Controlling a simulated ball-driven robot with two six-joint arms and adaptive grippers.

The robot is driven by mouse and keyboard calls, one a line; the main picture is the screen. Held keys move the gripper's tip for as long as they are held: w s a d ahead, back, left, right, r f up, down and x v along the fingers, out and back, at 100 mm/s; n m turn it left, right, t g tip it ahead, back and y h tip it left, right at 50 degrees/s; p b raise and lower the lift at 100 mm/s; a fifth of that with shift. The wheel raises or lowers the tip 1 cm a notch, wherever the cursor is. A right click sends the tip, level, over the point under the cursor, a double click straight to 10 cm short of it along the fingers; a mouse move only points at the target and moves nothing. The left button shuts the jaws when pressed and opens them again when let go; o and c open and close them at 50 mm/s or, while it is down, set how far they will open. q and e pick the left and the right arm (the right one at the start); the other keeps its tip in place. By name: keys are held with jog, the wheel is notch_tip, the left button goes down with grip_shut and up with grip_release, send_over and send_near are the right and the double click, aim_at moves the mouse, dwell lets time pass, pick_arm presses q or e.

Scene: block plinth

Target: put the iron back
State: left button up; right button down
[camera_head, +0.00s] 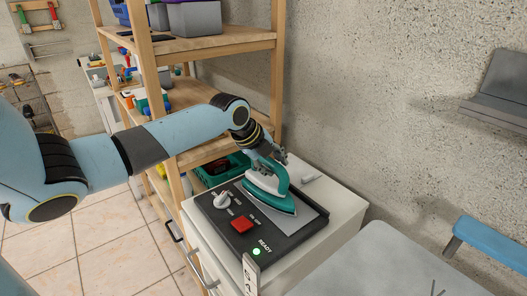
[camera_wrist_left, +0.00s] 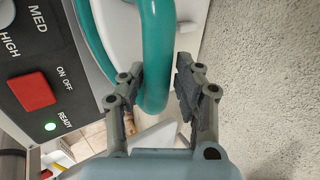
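The iron (camera_head: 270,190), teal and white, rests on the grey plate of a black control stand (camera_head: 222,225) on a white cabinet. The stand has a knob, a red switch (camera_head: 241,224) and a lit green READY light (camera_head: 256,251). My left gripper (camera_head: 279,160) is at the iron's handle. In the left wrist view the teal handle (camera_wrist_left: 155,60) lies between the fingers of my left gripper (camera_wrist_left: 158,75). The left finger is against or very near it, and a narrow gap shows at the right finger. My right gripper is not in view.
A wooden shelf (camera_head: 205,45) with bins and a green crate (camera_head: 222,170) stands behind and left of the white cabinet (camera_head: 345,205). A concrete wall is close behind. A grey surface (camera_head: 375,265) is at front right, with a blue bench (camera_head: 490,242) beyond.

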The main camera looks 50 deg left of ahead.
pick_arm(q)
jog(key=v, duration=1)
jog(key=shift+s, duration=0.1)
